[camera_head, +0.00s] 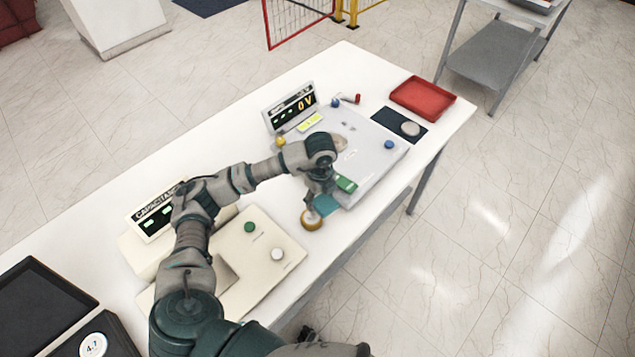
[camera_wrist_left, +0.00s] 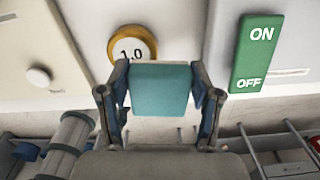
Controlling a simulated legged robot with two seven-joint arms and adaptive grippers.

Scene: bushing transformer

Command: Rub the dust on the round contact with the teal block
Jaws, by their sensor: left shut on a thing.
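My left gripper (camera_head: 322,197) is shut on the teal block (camera_head: 327,206), low over the table's near side. In the left wrist view my left gripper (camera_wrist_left: 160,98) has one finger on each side of the teal block (camera_wrist_left: 160,84). A tan, dusty-looking round spot (camera_head: 341,142) shows on the light grey panel (camera_head: 374,152), partly behind my wrist; it may be the round contact. The block is apart from that spot. A brass-rimmed disc marked 1.0 (camera_head: 311,220) lies beside the block and shows just beyond it in the wrist view (camera_wrist_left: 132,46). My right gripper is not in view.
A green ON/OFF switch (camera_head: 346,184) sits on the panel near my gripper. A 0 V meter (camera_head: 290,106) stands behind. A dark mat (camera_head: 385,120) with a pale disc (camera_head: 410,129) and a red tray (camera_head: 423,97) lie right. A capacitance box (camera_head: 155,212) stands left.

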